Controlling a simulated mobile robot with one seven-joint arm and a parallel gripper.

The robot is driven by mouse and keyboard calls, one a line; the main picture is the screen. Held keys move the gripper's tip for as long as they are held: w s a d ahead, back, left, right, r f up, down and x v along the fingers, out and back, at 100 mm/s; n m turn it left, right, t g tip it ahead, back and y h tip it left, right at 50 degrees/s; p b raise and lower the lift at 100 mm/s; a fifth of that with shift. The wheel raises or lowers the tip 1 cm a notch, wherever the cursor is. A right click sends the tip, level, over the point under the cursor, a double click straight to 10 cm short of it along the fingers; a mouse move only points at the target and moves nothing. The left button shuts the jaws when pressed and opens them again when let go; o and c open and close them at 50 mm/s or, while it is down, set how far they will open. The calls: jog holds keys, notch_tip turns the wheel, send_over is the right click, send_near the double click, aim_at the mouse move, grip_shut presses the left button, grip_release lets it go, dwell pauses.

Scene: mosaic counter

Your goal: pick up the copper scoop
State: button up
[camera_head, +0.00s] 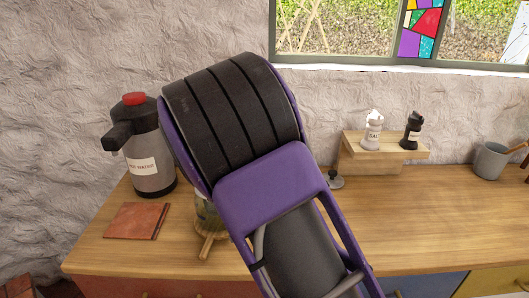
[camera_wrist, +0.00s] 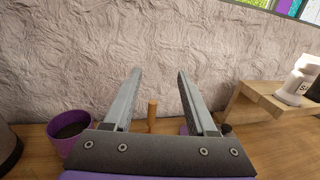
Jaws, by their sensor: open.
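I cannot make out a copper scoop for certain in either view. In the wrist view, my gripper (camera_wrist: 159,76) is open and empty, its two grey fingers apart and pointing toward the stone wall. An upright orange-brown handle-like piece (camera_wrist: 152,115) shows between the fingers, farther back. Its lower end is hidden by my gripper's body, so I cannot tell what it belongs to. In the head view, my purple and black arm fills the middle and hides the fingers and part of the counter behind it.
On the wooden counter (camera_head: 420,205), a hot-water flask (camera_head: 150,155) and reddish square (camera_head: 135,221) are left, near a partly hidden jar and wooden piece (camera_head: 207,245). A stepped stand (camera_head: 370,165) holds two shakers. A grey mug (camera_head: 490,160) stands right. The wrist view shows a purple pot (camera_wrist: 66,145).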

notch_tip(320, 180, down, 10)
jog(key=x, duration=0.3)
jog(key=b+x, duration=0.1)
jog(key=x, duration=0.3)
jog(key=shift+w+a+r, duration=0.1)
jog(key=shift+w+a, duration=0.1)
grip_shut()
